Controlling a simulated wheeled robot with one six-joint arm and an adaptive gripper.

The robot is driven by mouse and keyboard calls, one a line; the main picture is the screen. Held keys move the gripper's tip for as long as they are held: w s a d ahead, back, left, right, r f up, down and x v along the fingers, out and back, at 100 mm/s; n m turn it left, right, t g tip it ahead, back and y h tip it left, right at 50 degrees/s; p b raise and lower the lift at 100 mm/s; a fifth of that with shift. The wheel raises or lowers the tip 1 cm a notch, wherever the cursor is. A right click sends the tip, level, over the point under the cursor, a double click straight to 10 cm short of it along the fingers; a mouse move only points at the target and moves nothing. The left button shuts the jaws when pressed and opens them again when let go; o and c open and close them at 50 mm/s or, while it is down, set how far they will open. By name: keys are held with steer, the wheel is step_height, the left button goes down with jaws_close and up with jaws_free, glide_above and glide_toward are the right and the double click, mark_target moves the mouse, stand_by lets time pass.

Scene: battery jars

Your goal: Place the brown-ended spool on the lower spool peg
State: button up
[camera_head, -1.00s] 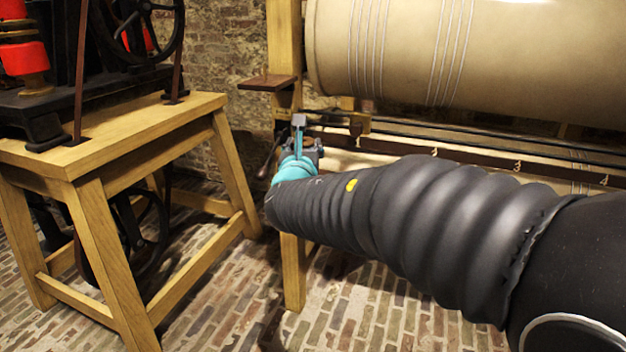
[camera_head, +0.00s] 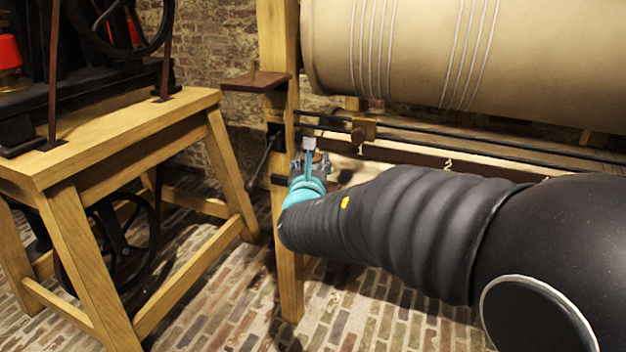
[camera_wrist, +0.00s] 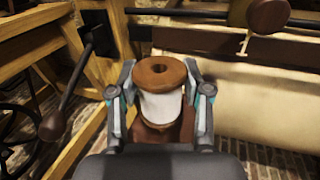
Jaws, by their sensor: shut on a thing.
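The brown-ended spool (camera_wrist: 161,104) stands roughly upright between the fingers of my gripper (camera_wrist: 160,97) in the wrist view. It has brown wooden ends, a hole in the top and a white wound middle. My gripper is shut on its white part. In the head view my gripper (camera_head: 309,165) is in front of the wooden post, below the rails; the spool cannot be made out clearly there. A small brown shelf (camera_head: 240,84) with a thin upright peg (camera_head: 255,68) juts from the post, above and left of my gripper. I cannot pick out a lower peg.
A crank handle (camera_head: 263,158) sits left of the post (camera_head: 289,250); it also shows in the wrist view (camera_wrist: 55,122). A brass block (camera_head: 368,129) with a brown knob is on the rail to the right. A large beige drum (camera_head: 450,50) hangs above. A wooden stand (camera_head: 110,150) is at left.

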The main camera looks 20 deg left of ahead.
steer(key=shift+f, duration=2)
steer(key=shift+f, duration=0.15)
steer(key=o, duration=1)
steer(key=shift+s+r, duration=0.1)
steer(key=shift+r, duration=0.15)
steer(key=b+v, duration=0.1)
steer(key=v, duration=1.1)
steer(key=shift+f, duration=0.1)
